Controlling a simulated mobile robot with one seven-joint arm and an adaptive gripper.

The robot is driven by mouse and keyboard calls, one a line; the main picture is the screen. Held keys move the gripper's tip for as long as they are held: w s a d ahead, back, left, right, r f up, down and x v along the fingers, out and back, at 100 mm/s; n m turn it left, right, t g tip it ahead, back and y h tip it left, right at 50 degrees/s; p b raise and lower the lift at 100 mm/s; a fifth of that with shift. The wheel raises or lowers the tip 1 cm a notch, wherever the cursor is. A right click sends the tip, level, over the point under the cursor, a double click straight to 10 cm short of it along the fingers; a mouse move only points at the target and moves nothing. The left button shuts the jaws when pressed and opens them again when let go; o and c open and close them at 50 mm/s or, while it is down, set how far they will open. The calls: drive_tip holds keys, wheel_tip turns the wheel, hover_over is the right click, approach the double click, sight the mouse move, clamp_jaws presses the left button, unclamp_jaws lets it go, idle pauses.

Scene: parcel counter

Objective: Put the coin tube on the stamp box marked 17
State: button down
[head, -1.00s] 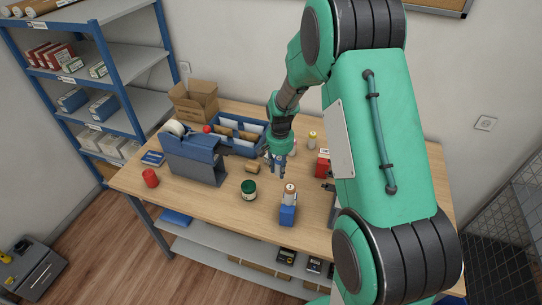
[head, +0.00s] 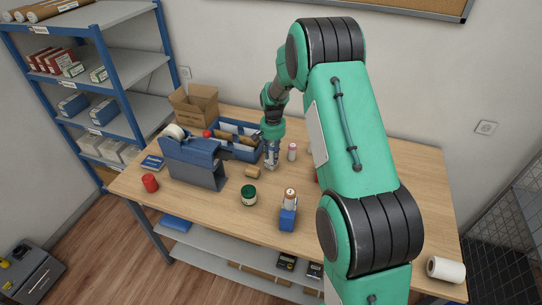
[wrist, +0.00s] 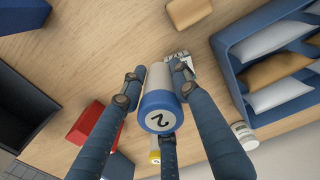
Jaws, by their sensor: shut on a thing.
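My gripper (head: 271,163) is above the wooden counter, right of the blue tape dispenser. In the wrist view its fingers (wrist: 158,95) are closed around a pale coin tube (wrist: 158,100) with a blue rim and a white end marked 2. In the head view, another tube (head: 290,195), orange and white, stands on a small blue box (head: 287,218) near the front. A red box (wrist: 95,122) and a blue one (wrist: 118,166) show left of the held tube in the wrist view; the arm mostly hides that area in the head view. No 17 is readable.
A blue tray of envelopes (wrist: 228,62) lies close to the gripper.

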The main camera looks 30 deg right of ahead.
sight(271, 155)
drive_tip(key=shift+w+d+f, duration=0.1)
drive_tip(key=shift+w+d, duration=0.15)
drive_tip(key=shift+w, duration=0.8)
drive_tip(key=shift+w+d+f, duration=0.1)
drive_tip(key=shift+w+d, duration=0.15)
drive_tip(key=shift+w, duration=0.75)
drive_tip(key=shift+f, duration=1.7)
drive_tip(key=shift+f+b, duration=0.1)
drive_tip(key=shift+b, duration=0.2)
drive_tip(key=c, duration=1.3)
unclamp_jaws()
wheel_tip(271, 155, up, 12)
drive_tip(key=p, duration=0.1)
drive_tip(key=shift+s, duration=0.1)
